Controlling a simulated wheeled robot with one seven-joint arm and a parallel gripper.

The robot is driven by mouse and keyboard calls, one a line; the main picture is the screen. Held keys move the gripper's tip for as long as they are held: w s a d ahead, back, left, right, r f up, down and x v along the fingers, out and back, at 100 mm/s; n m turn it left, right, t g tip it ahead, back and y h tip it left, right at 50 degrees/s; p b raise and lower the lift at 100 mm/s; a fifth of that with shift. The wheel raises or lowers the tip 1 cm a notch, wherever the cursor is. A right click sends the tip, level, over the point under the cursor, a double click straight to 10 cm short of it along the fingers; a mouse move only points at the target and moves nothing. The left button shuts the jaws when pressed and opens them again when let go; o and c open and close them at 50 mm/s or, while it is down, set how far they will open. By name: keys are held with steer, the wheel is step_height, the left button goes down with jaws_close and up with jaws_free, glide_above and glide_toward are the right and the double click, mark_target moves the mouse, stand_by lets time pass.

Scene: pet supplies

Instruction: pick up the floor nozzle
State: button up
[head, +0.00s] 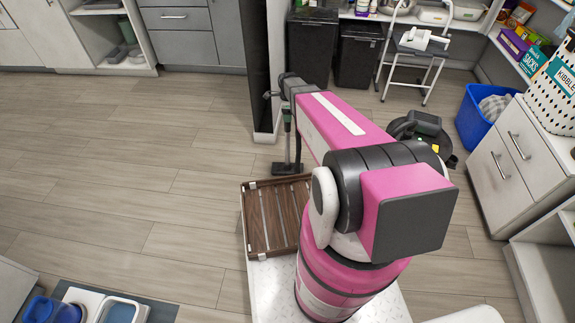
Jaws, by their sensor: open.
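The floor nozzle (286,168) is a dark, flat foot on the wood floor, just beyond the slatted tray. A thin upright tube with a green part rises from it towards the far end of my arm. My gripper (277,96) is at that far end, small and dark, near the tube's top and well above the nozzle. Its jaws are open. I cannot tell whether they touch the tube, and my pink arm hides part of this area.
A brown slatted tray (257,222) lies in front of the nozzle. A dark upright panel (255,60) stands behind it. A black round appliance (421,128) and a blue bin (481,119) are to the right.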

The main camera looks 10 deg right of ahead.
step_height(320, 180, down, 4)
steer(key=shift+s+a, duration=0.1)
steer(key=shift+s, duration=0.05)
steer(key=shift+r, duration=0.1)
steer(key=c, duration=1.1)
